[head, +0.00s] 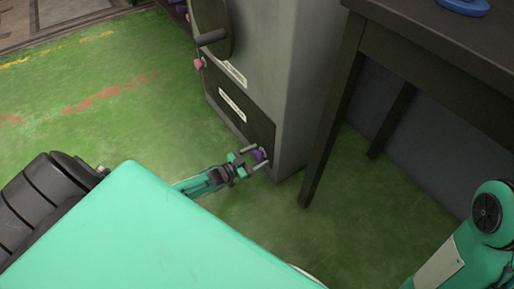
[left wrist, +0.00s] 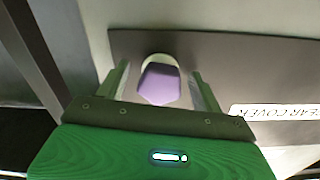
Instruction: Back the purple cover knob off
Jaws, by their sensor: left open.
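The purple cover knob (head: 258,155) sits low on the dark gear cover panel (head: 230,103) of a grey cabinet, near the panel's lower right corner. In the left wrist view the knob (left wrist: 159,84) shows between the two fingers of my left gripper (left wrist: 158,82), with a gap on each side. My left gripper (head: 254,158) is open around the knob, and its fingers reach close to the panel. A pale round collar shows behind the knob. My right gripper is out of view; part of my right arm shows at the lower right.
The grey cabinet (head: 295,90) has a dark handle (head: 211,37) and a pink knob (head: 199,63) higher up. A dark table (head: 430,50) with a blue object (head: 463,6) stands to the right, its leg near the cabinet. The green floor (head: 100,110) at left is clear.

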